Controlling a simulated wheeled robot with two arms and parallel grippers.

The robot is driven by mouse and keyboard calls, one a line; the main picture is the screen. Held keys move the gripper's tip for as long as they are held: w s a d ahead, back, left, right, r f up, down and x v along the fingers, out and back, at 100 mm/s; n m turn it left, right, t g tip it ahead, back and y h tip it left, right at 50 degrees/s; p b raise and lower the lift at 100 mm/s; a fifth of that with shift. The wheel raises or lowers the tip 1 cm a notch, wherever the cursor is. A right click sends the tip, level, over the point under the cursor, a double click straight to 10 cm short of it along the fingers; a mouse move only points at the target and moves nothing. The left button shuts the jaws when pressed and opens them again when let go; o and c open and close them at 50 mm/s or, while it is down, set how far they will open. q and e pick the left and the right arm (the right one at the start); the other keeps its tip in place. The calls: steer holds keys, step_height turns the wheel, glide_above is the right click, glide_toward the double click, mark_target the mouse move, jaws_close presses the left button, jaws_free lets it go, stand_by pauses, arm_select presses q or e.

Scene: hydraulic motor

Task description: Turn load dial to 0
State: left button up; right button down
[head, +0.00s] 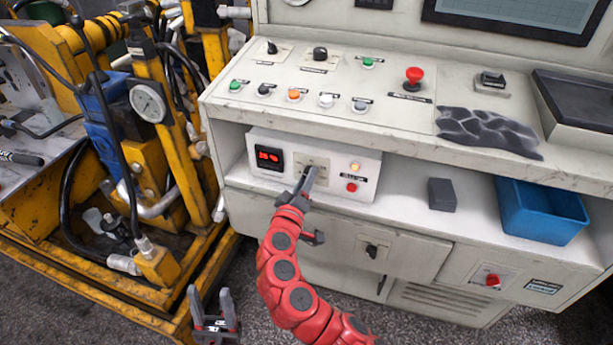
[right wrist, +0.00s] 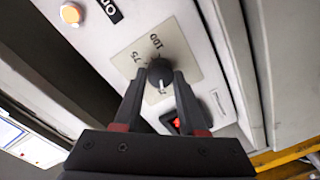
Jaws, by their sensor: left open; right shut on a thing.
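The load dial (right wrist: 160,70) is a dark round knob on a pale scale plate (right wrist: 178,45). The marks 75 and 100 show on the plate, and the other marks are hidden by my fingers. My right gripper (right wrist: 160,86) is shut on the dial, with one finger on each side. In the head view my right gripper (head: 306,180) reaches the front of the white control box (head: 335,192) and covers most of the dial. My left gripper (head: 212,310) is open and empty, low in the picture, away from the console.
The box carries a red-lit display (head: 269,158), an orange lamp (head: 355,167) and a red button (head: 351,187). A grey block (head: 441,194) and a blue bin (head: 541,211) sit on the shelf to the right. The console top (head: 330,85) overhangs the box. Yellow machinery (head: 170,130) stands left.

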steer(key=n+p, duration=0.6)
steer(key=n, duration=0.4)
steer(key=shift+a+n+h, duration=0.15)
steer(key=shift+n+h, duration=0.15)
stand_by(0.5)
steer(key=shift+c, duration=2.3)
jaws_free()
steer(key=shift+g, duration=0.3)
